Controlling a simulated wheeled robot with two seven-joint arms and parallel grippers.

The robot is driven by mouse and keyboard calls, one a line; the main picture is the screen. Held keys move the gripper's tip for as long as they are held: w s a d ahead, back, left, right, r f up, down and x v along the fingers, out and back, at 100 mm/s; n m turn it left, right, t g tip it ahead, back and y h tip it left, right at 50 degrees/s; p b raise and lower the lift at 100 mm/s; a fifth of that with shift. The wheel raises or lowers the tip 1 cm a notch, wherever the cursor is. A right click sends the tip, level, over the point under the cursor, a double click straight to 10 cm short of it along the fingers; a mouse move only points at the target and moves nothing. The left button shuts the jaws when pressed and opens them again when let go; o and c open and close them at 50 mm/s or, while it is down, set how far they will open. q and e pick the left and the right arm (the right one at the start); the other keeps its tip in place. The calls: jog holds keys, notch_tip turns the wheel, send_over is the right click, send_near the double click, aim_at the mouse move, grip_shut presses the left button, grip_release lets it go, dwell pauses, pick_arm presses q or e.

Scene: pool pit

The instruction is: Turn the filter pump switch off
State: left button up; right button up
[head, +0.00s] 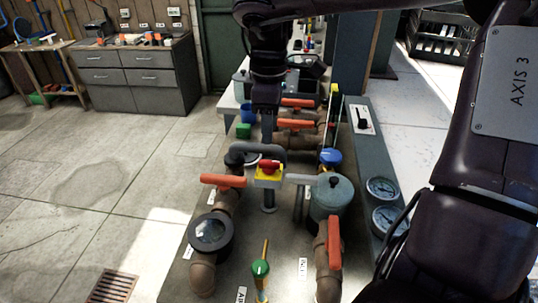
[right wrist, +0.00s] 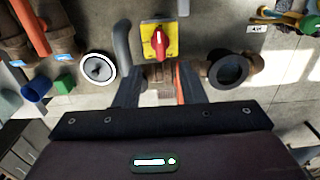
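A rotary switch with a red knob on a yellow plate (head: 268,172) stands among the pipes in the middle of the bench. In the right wrist view the red knob (right wrist: 160,44) points up and down the picture, with a pale mark on it. My right gripper (head: 267,128) hangs just behind the switch in the head view. In the right wrist view its two fingers (right wrist: 159,88) are apart with nothing held, and the knob lies beyond the tips, roughly centred. I see no label naming this switch. My left gripper is not in view.
Orange-handled valves (head: 223,181), a grey domed housing (head: 333,194) and a round dark-rimmed sight glass (head: 210,233) crowd around the switch. A white plate with a black lever (head: 362,119) and gauges (head: 382,188) sit on the right panel. Open floor lies left of the bench.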

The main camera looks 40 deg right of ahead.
aim_at(269, 161)
notch_tip(269, 161, down, 9)
jog(key=shift+r+p, duration=0.2)
jog(key=shift+p, duration=0.3)
grip_shut()
